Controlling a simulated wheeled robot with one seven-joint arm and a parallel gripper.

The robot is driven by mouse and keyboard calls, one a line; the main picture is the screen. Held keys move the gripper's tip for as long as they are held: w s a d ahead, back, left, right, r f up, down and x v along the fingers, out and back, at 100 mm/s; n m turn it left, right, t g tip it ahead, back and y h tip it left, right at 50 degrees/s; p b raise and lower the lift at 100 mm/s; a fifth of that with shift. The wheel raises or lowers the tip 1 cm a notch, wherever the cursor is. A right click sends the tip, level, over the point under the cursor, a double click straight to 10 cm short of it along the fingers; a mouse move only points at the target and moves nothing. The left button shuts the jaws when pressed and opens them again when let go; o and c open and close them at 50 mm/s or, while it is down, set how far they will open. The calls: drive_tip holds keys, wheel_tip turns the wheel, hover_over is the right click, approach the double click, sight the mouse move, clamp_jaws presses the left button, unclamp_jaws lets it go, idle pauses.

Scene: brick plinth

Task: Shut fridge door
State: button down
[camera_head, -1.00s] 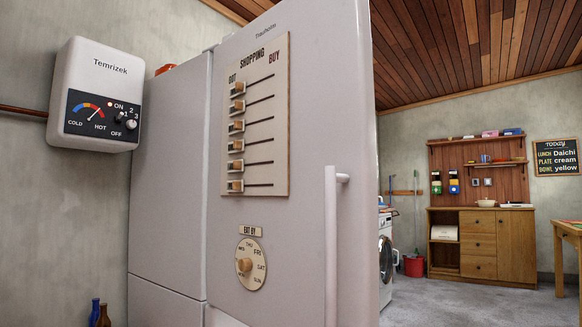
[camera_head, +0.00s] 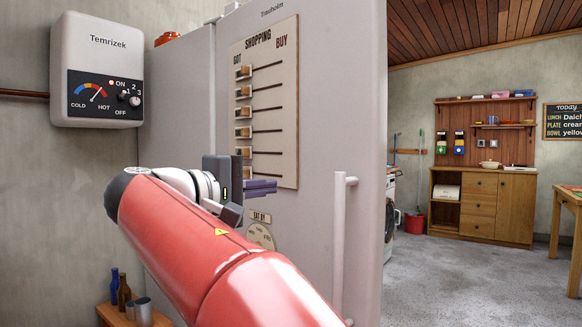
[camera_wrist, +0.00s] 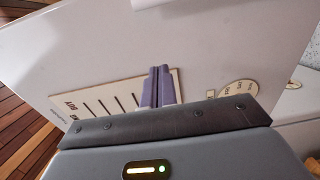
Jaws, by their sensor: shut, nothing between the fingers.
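The pale fridge door (camera_head: 330,110) fills the middle of the head view, with its white vertical handle (camera_head: 339,245) near its right edge. The door looks swung out at an angle from the fridge body (camera_head: 180,125) on the left; the gap behind it is hidden. In the wrist view the shut fingers (camera_wrist: 160,84) point at the door face (camera_wrist: 110,55). I cannot tell whether they touch it.
The shopping board (camera_head: 263,105) and the eat-by dial (camera_head: 261,236) are on the door. A water heater (camera_head: 97,70) hangs on the left wall. Bottles (camera_head: 119,288) stand on a low wooden surface. Floor (camera_head: 460,285) is clear at the right, before a wooden sideboard (camera_head: 483,205).

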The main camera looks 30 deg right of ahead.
drive_tip(key=r, duration=0.1)
approach(326, 175)
drive_tip(key=x, duration=0.6)
drive_tip(key=shift+w+d, duration=0.15)
drive_tip(key=shift+d, duration=0.25)
